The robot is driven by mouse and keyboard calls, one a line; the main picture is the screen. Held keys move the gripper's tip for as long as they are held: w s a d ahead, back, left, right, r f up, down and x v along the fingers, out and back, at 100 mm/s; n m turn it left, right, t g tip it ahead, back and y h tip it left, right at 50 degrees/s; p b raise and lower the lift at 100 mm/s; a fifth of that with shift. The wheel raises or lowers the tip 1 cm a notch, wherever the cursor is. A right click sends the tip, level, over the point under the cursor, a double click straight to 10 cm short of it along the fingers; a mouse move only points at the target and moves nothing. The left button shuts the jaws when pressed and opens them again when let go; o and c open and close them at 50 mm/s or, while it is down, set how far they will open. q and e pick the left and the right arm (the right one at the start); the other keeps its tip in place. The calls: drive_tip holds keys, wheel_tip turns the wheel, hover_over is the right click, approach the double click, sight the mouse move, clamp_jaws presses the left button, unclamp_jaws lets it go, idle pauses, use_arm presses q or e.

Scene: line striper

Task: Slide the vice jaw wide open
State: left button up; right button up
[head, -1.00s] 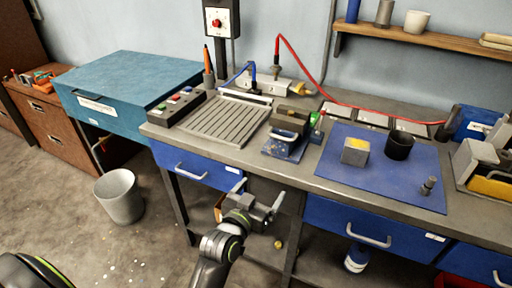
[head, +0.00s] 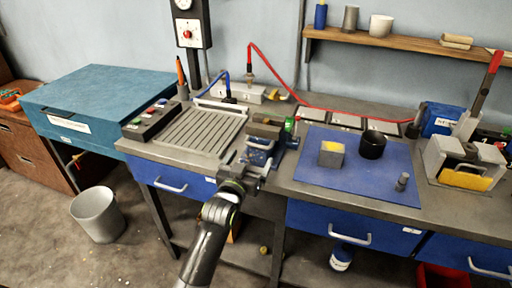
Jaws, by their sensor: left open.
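The vice (head: 265,131) stands near the front edge of the workbench, between the grooved plate and the blue mat. It has a dark olive jaw block on top and blue parts below. Its jaw gap is hard to make out from here. My left gripper (head: 248,161) is open, with nothing seen between its fingers. It is at the bench's front edge, just in front of the vice, and overlaps its lower front in the picture. I cannot tell whether it touches the vice. My right gripper is not in view.
The blue mat (head: 318,184) right of the vice bears a grey block with a yellow top (head: 331,155), a black cup (head: 372,145) and a small metal piece (head: 402,181). The grooved plate (head: 205,130) lies left. A red cable (head: 330,111) runs behind. Blue drawers hang below.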

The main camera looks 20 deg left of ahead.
sight(256, 150)
use_arm(q)
drive_tip(key=shift+w+d, duration=0.1)
drive_tip(key=shift+w, duration=2.85)
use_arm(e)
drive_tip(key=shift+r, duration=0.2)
use_arm(q)
drive_tip(key=shift+c, duration=0.2)
drive_tip(key=c, duration=1.1)
drive_tip(key=shift+o, duration=0.2)
drive_tip(key=shift+s+p, duration=0.2)
drive_tip(key=shift+p, duration=0.15)
drive_tip(key=s+p, duration=0.3)
drive_tip(key=s, duration=0.3)
drive_tip(key=shift+s+f, duration=0.15)
drive_tip(key=o, duration=1.1)
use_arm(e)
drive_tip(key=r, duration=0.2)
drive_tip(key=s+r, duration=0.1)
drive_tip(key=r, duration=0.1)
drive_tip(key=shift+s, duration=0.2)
